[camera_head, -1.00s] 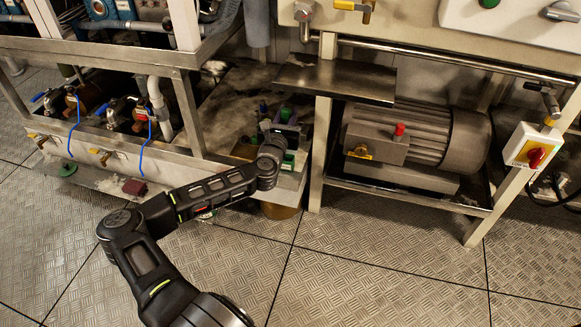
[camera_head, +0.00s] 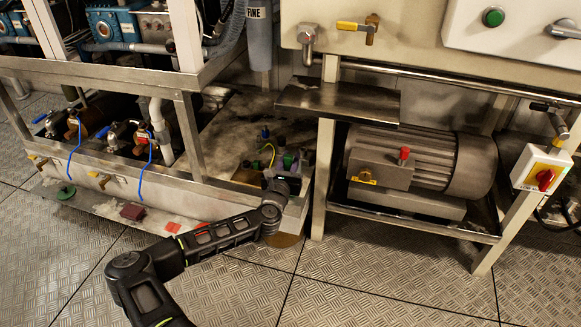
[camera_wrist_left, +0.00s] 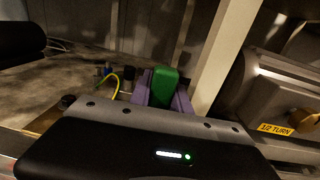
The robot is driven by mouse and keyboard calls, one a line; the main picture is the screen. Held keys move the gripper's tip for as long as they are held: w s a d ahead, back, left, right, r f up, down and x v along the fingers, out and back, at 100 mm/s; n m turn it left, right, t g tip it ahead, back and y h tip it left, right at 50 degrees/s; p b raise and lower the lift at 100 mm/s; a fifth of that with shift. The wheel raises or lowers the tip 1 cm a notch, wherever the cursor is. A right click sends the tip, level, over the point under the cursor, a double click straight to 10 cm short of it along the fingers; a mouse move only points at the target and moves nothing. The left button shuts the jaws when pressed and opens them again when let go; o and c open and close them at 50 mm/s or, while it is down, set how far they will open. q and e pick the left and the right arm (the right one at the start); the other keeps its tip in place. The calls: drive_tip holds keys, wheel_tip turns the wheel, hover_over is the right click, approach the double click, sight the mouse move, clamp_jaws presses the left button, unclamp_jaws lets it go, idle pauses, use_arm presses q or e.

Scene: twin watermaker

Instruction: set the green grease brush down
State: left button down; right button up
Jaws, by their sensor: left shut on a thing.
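My left gripper (camera_head: 287,166) is over the near right end of the grimy bench top, beside the frame post. In the left wrist view, the green grease brush (camera_wrist_left: 164,86) shows as an upright green block between two purple parts (camera_wrist_left: 183,103) ahead of the gripper body. The gripper is shut on it. The brush's lower end is hidden behind the gripper body, so I cannot tell whether it touches the surface below. My right gripper is not in view.
Small items, one with a blue top (camera_head: 265,132), and a yellow loop (camera_head: 268,151) stand close behind the gripper. A steel shelf (camera_head: 338,101) and motor (camera_head: 424,160) are to the right. Valves with blue handles (camera_head: 113,130) are at left. The bench top (camera_head: 232,125) has bare room behind.

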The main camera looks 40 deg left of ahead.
use_arm(q)
drive_tip(key=shift+f, duration=0.95)
drive_tip(key=shift+r, duration=0.1)
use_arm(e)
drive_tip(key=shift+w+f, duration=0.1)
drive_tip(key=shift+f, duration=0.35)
use_arm(q)
drive_tip(key=shift+f+b, duration=0.25)
drive_tip(key=shift+b, duration=0.1)
drive_tip(key=c, duration=1.2)
unclamp_jaws()
drive_tip(key=shift+r, duration=0.1)
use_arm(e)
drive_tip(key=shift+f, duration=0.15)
